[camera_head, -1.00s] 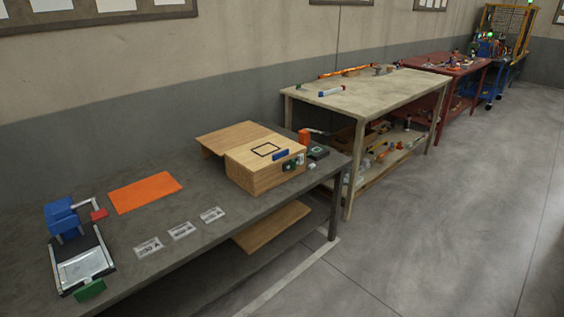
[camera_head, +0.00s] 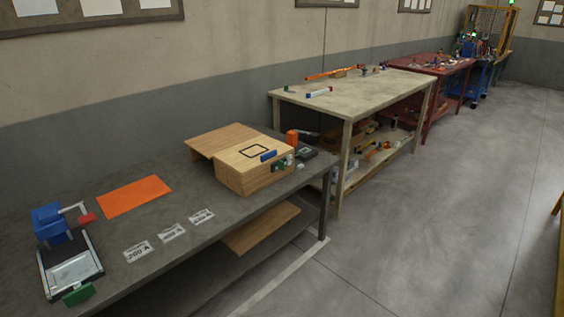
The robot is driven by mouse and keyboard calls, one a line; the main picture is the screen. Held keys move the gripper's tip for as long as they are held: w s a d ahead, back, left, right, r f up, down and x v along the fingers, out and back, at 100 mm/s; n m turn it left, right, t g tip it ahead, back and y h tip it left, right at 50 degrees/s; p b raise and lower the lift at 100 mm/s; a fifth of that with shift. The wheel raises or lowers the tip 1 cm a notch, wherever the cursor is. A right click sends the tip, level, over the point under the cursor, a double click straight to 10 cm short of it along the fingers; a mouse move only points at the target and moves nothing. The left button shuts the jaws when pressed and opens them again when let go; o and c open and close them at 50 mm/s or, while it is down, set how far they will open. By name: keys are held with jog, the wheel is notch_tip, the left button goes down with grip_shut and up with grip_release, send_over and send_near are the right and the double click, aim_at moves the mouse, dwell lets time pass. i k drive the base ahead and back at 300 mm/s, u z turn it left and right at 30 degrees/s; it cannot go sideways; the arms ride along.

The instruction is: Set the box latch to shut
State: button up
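The wooden box (camera_head: 242,180) sits on the grey workbench, near its right end. A square black outline is marked on its top. A blue piece (camera_head: 268,155) lies at the top's front edge, and a green part (camera_head: 278,166) sits on the front face below it. Either may belong to the latch; they are too small to tell its position. A flat wooden panel (camera_head: 208,145) extends behind the box at the left. My gripper is not in view.
The grey workbench (camera_head: 200,245) also carries an orange mat (camera_head: 133,197), several white labels, a blue device (camera_head: 50,222) and a framed tray (camera_head: 70,268). A dark item and an orange cylinder (camera_head: 292,138) stand beside the box. A beige table (camera_head: 370,92) stands beyond. The floor (camera_head: 430,220) at right is clear.

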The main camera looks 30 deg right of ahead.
aim_at(281, 164)
jog(key=z, duration=0.05)
jog(key=i, duration=1)
jog(key=u, duration=0.05)
